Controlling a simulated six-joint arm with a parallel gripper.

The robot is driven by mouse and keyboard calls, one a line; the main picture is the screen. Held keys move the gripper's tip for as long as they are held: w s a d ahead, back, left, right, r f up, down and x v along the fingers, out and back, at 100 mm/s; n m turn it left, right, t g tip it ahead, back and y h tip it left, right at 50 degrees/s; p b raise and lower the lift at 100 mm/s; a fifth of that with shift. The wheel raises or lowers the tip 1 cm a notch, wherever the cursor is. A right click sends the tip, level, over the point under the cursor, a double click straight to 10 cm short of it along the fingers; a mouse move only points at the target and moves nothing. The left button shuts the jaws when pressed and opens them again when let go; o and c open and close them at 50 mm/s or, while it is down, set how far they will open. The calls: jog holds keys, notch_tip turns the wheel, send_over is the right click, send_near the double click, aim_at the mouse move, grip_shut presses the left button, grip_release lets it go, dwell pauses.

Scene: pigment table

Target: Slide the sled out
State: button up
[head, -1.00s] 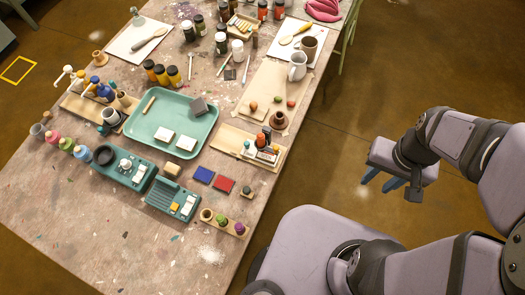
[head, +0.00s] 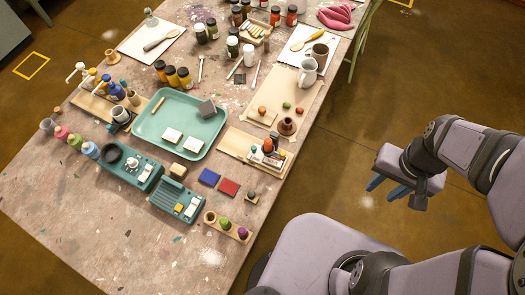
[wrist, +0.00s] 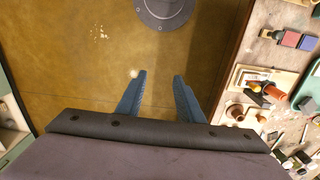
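No part is plainly marked as the sled. Two teal units stand near the table's front left: one with a black ring, white knob and pale block (head: 130,170), and a smaller one with a ribbed top, a yellow button and white pieces (head: 166,193). I cannot tell which holds the sled, or whether it is in or out. My gripper (head: 386,187) hangs over the floor, right of the table and far from both units. In the wrist view my gripper (wrist: 159,82) has its blue fingers apart with nothing between them.
A teal tray (head: 150,128) with white blocks lies behind the units. Blue (head: 209,177) and red (head: 229,187) blocks lie right of them. A wooden holder with coloured knobs (head: 240,235) sits by the table edge. The table's front left (head: 80,215) is bare.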

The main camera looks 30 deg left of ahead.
jog(key=w+a+f+m+b, duration=0.2)
jog(key=w+a+m+b, duration=0.15)
jog(key=w+a, duration=0.35)
jog(key=m+b, duration=0.9)
jog(key=b, duration=0.1)
send_near(254, 147)
jog(key=shift+w+a+f+g, duration=0.15)
jog(key=shift+w+f+g, duration=0.05)
jog(key=shift+f+g, duration=0.2)
jog(key=shift+s+f, duration=0.2)
jog(key=shift+f, duration=3.35)
grip_shut()
